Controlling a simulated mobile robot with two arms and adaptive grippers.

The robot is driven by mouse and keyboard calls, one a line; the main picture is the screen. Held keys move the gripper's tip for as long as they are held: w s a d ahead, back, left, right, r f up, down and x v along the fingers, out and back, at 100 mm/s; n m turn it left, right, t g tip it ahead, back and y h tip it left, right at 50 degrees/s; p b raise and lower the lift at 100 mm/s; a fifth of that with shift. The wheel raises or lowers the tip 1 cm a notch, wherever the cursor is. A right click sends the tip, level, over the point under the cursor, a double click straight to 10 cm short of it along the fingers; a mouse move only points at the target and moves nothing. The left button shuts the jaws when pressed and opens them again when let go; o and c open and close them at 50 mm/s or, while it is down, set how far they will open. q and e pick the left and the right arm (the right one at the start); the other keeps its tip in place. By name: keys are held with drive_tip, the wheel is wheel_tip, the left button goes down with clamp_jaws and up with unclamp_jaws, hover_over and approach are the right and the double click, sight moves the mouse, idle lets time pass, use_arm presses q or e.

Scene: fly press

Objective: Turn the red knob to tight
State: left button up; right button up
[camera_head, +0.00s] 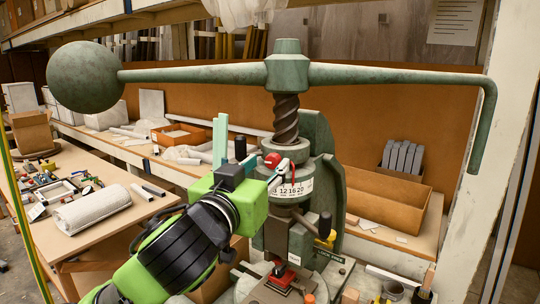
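A small red knob (272,160) sits on the left side of the green fly press (324,165), just above a white ring scale (292,189) marked with numbers. My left gripper (274,178) comes in from the lower left on a green and black arm. Its pale fingertips are close to the knob, at its lower left in the picture. I cannot tell whether they touch it or how far apart they are. My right gripper is not in view.
The press's long handle bar (390,75) with a ball weight (84,77) spans above. A second red part (284,276) is low on the press. An orange bin (390,198) stands right; a cluttered table (112,228) with a rolled cloth (92,210) stands left.

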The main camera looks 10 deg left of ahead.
sight(272, 161)
use_arm(q)
drive_tip(key=shift+w+d+f, duration=0.1)
drive_tip(key=shift+w, duration=0.55)
drive_tip(key=shift+w+d+f, duration=0.1)
drive_tip(key=shift+w, duration=0.5)
drive_tip(key=shift+w+r, duration=0.1)
drive_tip(key=shift+w, duration=0.2)
drive_tip(key=shift+c, duration=0.5)
clamp_jaws()
